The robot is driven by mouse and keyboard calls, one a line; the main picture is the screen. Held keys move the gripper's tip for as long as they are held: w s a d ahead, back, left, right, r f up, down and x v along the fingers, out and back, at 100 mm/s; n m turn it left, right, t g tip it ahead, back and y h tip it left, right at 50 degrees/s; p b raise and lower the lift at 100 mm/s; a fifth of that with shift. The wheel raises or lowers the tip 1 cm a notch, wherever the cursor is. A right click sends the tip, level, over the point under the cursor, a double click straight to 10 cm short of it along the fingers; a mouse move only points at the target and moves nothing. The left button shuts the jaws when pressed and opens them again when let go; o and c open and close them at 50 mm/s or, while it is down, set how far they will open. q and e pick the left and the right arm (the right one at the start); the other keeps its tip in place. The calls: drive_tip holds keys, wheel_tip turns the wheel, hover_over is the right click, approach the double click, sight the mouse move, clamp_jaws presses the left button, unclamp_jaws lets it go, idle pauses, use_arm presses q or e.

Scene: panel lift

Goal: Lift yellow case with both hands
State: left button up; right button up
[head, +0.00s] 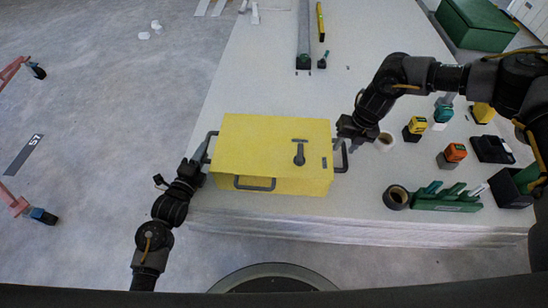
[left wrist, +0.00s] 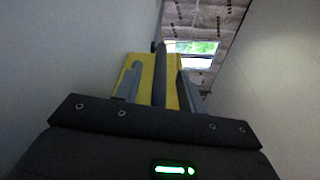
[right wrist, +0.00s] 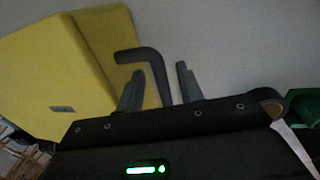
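The yellow case (head: 272,150) lies on the white panel stack, with a dark front handle (head: 254,184) and a side handle at each end. My left gripper (head: 199,158) is at the case's left handle (head: 209,146). In the left wrist view, that handle (left wrist: 160,75) stands between the two spread fingers, with gaps on both sides. My right gripper (head: 347,143) is at the case's right handle (head: 344,157). In the right wrist view, this handle (right wrist: 147,62) runs between the open fingers, and the yellow case (right wrist: 50,75) shows to the left.
A long grey tool (head: 304,35) lies at the back. Floor left of the stack is mostly clear.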

use_arm(q)
drive_tip(key=shift+x, duration=0.95)
use_arm(e)
drive_tip(key=shift+a+f, duration=0.15)
drive_tip(key=shift+f, duration=0.8)
use_arm(q)
drive_tip(key=shift+c, duration=0.4)
use_arm(e)
drive_tip(key=shift+c, duration=0.5)
use_arm(q)
drive_tip(key=c, duration=0.7)
use_arm(e)
clamp_jaws()
use_arm(q)
clamp_jaws()
use_arm(e)
drive_tip(key=shift+r, duration=0.1)
